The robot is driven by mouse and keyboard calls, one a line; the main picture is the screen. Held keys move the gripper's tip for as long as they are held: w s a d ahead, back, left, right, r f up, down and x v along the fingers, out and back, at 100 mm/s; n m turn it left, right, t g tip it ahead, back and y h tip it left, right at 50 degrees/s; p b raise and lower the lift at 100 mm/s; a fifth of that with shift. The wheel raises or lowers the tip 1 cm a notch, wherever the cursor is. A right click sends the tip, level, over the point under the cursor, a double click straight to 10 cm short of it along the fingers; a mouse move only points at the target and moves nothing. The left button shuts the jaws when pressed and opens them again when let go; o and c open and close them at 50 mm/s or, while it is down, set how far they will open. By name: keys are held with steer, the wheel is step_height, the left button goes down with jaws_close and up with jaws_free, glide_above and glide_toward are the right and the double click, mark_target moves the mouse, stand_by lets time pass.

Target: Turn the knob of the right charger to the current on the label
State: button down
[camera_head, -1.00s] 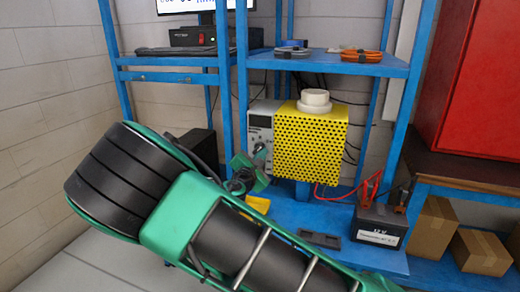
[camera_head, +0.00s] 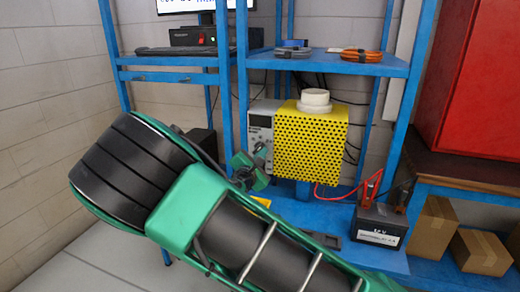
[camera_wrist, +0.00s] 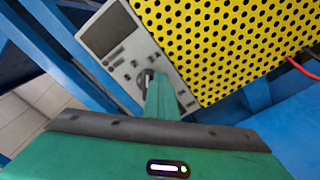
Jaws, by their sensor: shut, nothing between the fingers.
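A grey charger (camera_head: 259,122) with a dark screen stands at the left side of a yellow perforated box, which hides part of it. It also shows tilted in the wrist view (camera_wrist: 122,62), with small markings too small to read. Its knob (camera_wrist: 144,77) is at the tip of my gripper and partly hidden by it. My gripper (camera_wrist: 152,80) is shut and empty, its fingers at the knob; I cannot tell whether they touch it. In the head view my gripper (camera_head: 258,160) is in front of the charger's lower face. A black battery (camera_head: 380,222) carries a white label (camera_head: 377,237), its small print unreadable.
The yellow perforated box (camera_head: 311,140), with a white round piece (camera_head: 314,101) on top, stands close on the right. Blue shelf posts (camera_head: 242,90) flank the charger. Red clamps and cables (camera_head: 370,189) lie by the battery. A red cabinet (camera_head: 480,90) stands at right.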

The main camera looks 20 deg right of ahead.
steer(key=shift+w+r+h, duration=0.15)
steer(key=shift+w+r, duration=0.2)
steer(key=shift+r, duration=0.55)
steer(key=shift+w+r+h, duration=0.15)
steer(key=shift+w+r, duration=0.15)
steer(key=shift+r, duration=0.55)
stand_by(0.6)
steer(key=shift+w+a+r+m, duration=0.2)
steer(key=shift+w+a+m, duration=0.1)
steer(key=shift+w+a, duration=0.1)
stand_by(1.2)
steer(key=shift+w+a+f, duration=0.1)
steer(key=shift+w+a, duration=0.05)
steer(key=shift+a, duration=0.2)
stand_by(0.9)
steer(key=shift+s+d, duration=0.25)
steer(key=shift+d, duration=0.05)
stand_by(0.3)
steer(key=shift+s+a+f, duration=0.15)
steer(key=shift+s+a, duration=0.25)
steer(key=shift+s+a+f, duration=0.15)
steer(key=shift+a+f, duration=0.75)
steer(key=shift+f, duration=0.1)
glide_toward(256, 145)
steer(key=shift+s+d+r, duration=0.35)
steer(key=shift+s+r, duration=0.1)
steer(key=shift+r, duration=0.1)
